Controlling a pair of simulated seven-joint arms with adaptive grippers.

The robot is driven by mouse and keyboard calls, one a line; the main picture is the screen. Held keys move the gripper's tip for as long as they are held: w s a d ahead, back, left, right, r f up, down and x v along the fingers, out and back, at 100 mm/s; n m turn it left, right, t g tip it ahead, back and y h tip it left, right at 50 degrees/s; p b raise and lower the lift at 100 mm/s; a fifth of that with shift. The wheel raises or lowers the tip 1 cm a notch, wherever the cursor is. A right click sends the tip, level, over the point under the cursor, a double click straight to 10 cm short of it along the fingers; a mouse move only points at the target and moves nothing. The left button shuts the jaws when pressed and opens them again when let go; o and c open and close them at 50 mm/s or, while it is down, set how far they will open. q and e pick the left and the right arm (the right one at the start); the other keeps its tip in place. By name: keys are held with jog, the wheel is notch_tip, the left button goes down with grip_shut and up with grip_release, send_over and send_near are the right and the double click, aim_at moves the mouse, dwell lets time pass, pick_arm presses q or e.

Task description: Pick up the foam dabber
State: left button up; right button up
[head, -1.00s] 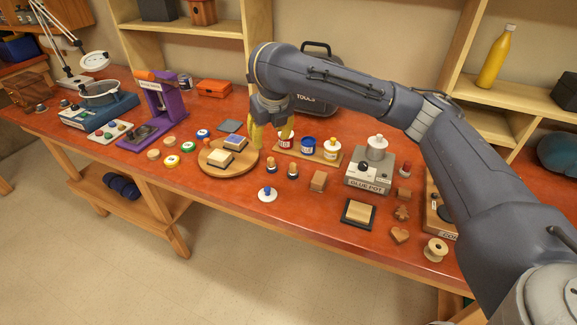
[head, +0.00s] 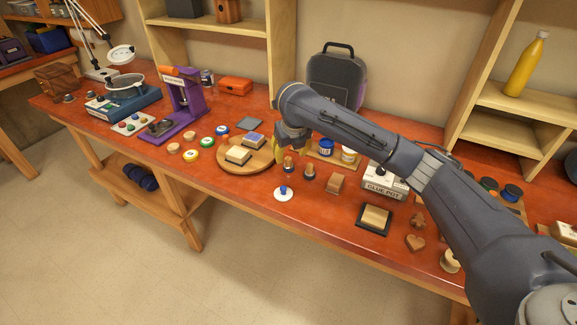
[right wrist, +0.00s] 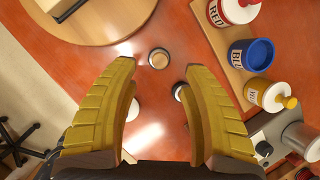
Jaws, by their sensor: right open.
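My right gripper (head: 290,151) is open and points down just behind two small upright pieces with wooden tops, the left one (head: 289,165) and the right one (head: 309,172). A white disc with a blue knob (head: 284,193) lies in front of them. I cannot tell for sure which of these is the foam dabber. In the right wrist view, one round wooden top (right wrist: 158,60) shows between and just beyond the open fingertips (right wrist: 161,70). Another round piece (right wrist: 179,91) is partly hidden by the right finger. Nothing is between the fingers' grip. My left gripper is out of view.
A round wooden board (head: 263,158) with pads is left of the gripper.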

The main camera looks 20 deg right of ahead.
aim_at(288, 158)
jog(key=shift+x, duration=2.95)
grip_shut()
